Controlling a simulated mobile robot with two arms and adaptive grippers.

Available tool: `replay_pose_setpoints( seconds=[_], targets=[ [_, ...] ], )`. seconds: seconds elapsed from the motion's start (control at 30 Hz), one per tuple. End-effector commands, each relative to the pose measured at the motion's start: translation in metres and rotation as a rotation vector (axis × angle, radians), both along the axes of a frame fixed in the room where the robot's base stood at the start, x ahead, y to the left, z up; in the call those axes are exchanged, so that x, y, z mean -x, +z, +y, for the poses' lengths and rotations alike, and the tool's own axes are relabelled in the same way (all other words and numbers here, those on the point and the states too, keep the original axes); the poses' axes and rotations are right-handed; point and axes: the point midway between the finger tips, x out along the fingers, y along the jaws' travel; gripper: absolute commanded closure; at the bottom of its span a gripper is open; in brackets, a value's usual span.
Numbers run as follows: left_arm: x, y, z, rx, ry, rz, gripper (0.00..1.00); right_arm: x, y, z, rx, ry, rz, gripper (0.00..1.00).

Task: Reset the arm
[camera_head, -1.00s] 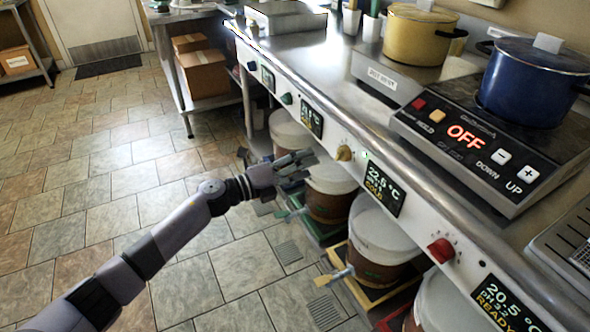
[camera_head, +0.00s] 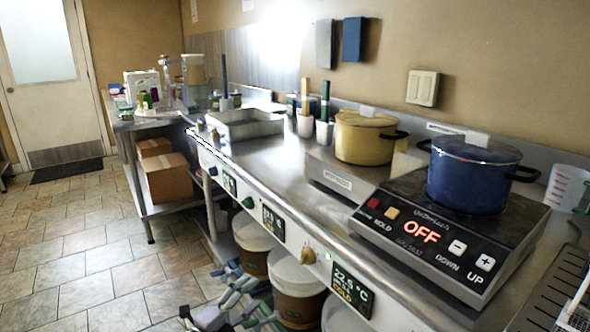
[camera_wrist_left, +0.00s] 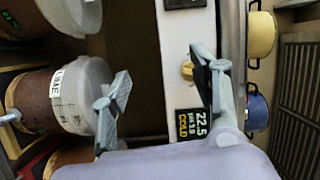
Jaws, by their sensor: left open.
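My left gripper (camera_head: 238,297) is low in the head view, in front of the buckets under the counter. Most of my left arm is below the picture edge. In the left wrist view the gripper (camera_wrist_left: 163,88) is open, its fingers wide apart with nothing between them. A yellow knob (camera_head: 308,256) on the counter front is near it in the head view. In the wrist view this knob (camera_wrist_left: 187,69) lies beyond the fingers, close to the right one. Contact cannot be told. My right gripper is not in view.
Lidded brown buckets (camera_head: 299,292) stand below the counter front (camera_head: 290,262). A display (camera_head: 352,290) reads 22.5 °C COLD. A blue pot (camera_head: 470,180) stands on a hotplate marked OFF, beside a yellow pot (camera_head: 364,140). The tiled floor (camera_head: 80,265) at left is clear.

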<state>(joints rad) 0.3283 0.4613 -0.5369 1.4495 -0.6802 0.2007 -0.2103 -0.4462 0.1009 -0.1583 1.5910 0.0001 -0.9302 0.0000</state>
Motion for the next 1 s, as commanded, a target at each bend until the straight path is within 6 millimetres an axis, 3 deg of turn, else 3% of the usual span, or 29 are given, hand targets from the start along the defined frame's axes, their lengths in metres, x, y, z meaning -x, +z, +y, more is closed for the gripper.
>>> replay_pose_setpoints(
  seconds=[0.03,0.2,0.27,0.4,0.5,0.7,0.9,1.0],
  targets=[
    [0.012,-0.040,0.012,0.111,0.118,0.138,0.45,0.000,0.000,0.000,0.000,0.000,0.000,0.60],
    [0.064,-0.149,0.058,0.366,0.470,0.524,0.45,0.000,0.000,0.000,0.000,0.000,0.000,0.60],
    [0.091,-0.185,0.069,0.431,0.576,0.648,0.45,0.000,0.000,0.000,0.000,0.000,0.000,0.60],
    [0.166,-0.259,0.085,0.546,0.800,0.922,0.45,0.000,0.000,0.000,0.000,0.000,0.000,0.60],
    [0.223,-0.299,0.090,0.603,0.937,1.095,0.45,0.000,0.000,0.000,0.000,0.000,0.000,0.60],
    [0.319,-0.345,0.088,0.670,1.141,1.358,0.45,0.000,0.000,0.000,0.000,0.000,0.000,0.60],
    [0.403,-0.368,0.079,0.708,1.300,1.572,0.45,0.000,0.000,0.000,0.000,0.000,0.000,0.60],
    [0.409,-0.367,0.083,0.693,1.299,1.568,0.45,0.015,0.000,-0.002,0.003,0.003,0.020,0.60]
  ],
)
